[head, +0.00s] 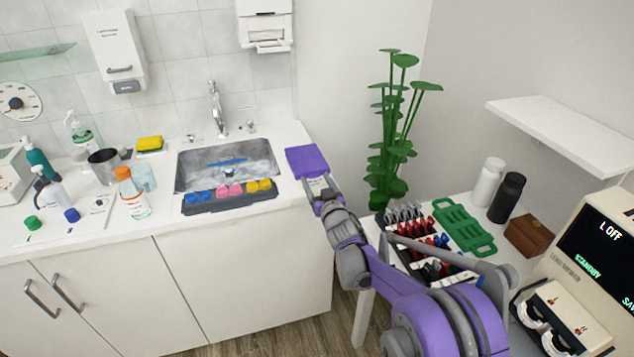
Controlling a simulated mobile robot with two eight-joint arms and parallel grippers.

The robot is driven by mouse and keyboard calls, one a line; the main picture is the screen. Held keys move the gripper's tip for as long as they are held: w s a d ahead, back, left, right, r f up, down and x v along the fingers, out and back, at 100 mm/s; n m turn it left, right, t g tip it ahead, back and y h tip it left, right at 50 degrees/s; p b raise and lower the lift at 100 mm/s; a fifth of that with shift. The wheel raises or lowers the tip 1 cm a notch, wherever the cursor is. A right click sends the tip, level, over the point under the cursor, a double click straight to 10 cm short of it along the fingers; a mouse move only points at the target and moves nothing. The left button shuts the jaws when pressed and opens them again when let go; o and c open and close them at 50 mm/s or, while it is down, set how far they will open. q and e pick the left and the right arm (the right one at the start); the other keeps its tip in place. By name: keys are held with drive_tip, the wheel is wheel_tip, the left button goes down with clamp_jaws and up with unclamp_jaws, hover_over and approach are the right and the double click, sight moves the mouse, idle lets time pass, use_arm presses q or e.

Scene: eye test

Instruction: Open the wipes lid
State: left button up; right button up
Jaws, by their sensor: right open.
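A purple flat-topped thing (306,160), which looks like the wipes pack or its lid, is on the right end of the white counter. A small pale part with marks shows just below it. I cannot tell whether the lid is up or down. My right gripper (319,187) is at its near side, pointing toward it, with the arm coming from the lower right. The gripper is open. It partly hides the near side of the purple thing, and I cannot tell whether they touch. My left gripper is not in view.
Left of the purple thing are a steel sink (226,165) and a dark tray (230,197) of coloured pieces. An orange-capped bottle (133,195) stands farther left. A plant (390,150) and a side table with a green rack (463,227) are on the right.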

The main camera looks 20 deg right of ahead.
clamp_jaws()
idle(0.3)
idle(1.1)
